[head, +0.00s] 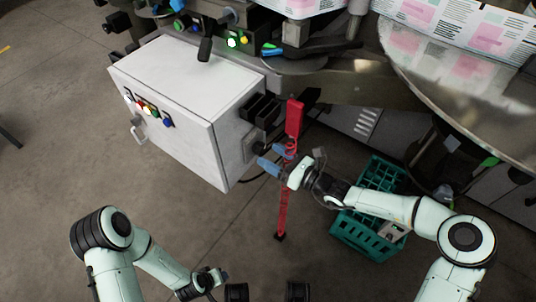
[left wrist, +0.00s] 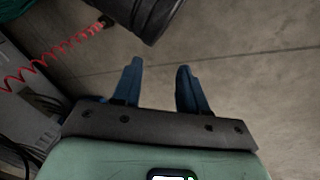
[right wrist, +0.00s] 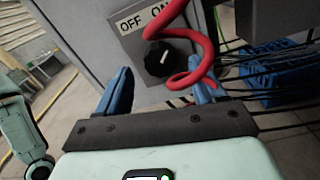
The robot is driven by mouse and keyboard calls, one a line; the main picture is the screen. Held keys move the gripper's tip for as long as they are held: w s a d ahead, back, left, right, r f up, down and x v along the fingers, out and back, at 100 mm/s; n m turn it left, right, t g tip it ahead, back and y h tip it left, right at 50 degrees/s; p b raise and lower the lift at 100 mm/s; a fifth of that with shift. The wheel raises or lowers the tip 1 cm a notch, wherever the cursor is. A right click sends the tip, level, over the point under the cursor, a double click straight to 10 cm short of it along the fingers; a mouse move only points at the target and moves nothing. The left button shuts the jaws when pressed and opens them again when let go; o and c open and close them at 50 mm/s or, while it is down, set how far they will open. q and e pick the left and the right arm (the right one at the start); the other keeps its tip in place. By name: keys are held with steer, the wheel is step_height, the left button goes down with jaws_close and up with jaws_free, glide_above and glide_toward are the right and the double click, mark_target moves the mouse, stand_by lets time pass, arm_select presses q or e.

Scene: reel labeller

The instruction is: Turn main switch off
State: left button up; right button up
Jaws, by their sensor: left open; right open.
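The main switch is a black rotary knob (right wrist: 159,60) on a grey plate (right wrist: 128,42) with an OFF and ON label. Its white mark tilts to the upper right, toward the ON side. In the head view the switch box (head: 254,146) is on the right side of the white cabinet (head: 228,135). My right gripper (head: 273,156) is open just in front of it; in the right wrist view the knob lies beyond and between the fingers (right wrist: 160,92), apparently untouched. My left gripper (left wrist: 160,85) is open and empty over the floor, low in the head view.
A red coiled hose (right wrist: 207,48) hangs close by the knob and overlaps my right finger in the right wrist view. A green crate (head: 362,238) stands on the floor to the right. Cables run beside the switch. The floor left of the cabinet is clear.

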steer(key=shift+x, duration=1.1)
arm_select(q)
steer(key=shift+w+a+f, duration=0.25)
steer(key=shift+w+f, duration=0.05)
steer(key=shift+w, duration=0.3)
